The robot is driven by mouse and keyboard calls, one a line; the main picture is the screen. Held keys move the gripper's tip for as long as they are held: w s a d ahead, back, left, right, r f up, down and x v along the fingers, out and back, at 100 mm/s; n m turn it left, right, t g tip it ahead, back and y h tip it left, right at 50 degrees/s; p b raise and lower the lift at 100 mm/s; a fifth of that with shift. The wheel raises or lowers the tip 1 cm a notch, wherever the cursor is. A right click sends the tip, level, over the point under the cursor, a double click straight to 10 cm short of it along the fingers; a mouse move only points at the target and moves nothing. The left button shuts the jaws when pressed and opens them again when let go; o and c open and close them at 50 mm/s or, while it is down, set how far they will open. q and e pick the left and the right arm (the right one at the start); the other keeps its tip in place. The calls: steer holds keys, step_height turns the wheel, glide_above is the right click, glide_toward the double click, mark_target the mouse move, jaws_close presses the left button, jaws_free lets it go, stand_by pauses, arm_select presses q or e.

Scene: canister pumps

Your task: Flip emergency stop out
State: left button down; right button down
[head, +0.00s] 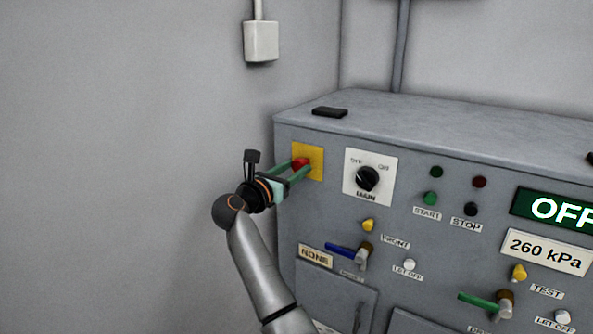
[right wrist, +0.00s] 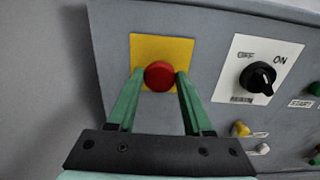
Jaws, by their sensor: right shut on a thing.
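The emergency stop is a red round button (head: 300,163) on a yellow square plate (head: 316,153) at the upper left of the grey panel front. In the right wrist view the red button (right wrist: 159,76) sits between the tips of two green fingers, on the yellow plate (right wrist: 176,48). My right gripper (head: 300,168) reaches the button from the left, shut on it, one finger on each side. The button's stem is hidden behind its head. My left gripper is not in view.
Right of the yellow plate is a white plate with the black main switch (head: 367,178). Beyond are the start button (head: 431,198), stop button (head: 470,209), levers, and displays reading OFF and 260 kPa. A black flat object (head: 330,112) lies on the cabinet top.

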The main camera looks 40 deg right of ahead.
steer(key=shift+a+f, duration=0.1)
steer(key=shift+c, duration=1.5)
jaws_free()
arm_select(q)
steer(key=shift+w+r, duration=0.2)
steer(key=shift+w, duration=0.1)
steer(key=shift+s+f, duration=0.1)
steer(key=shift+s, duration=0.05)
arm_select(e)
steer(key=shift+a, duration=0.1)
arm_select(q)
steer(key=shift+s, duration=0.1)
arm_select(e)
steer(key=shift+a, duration=0.1)
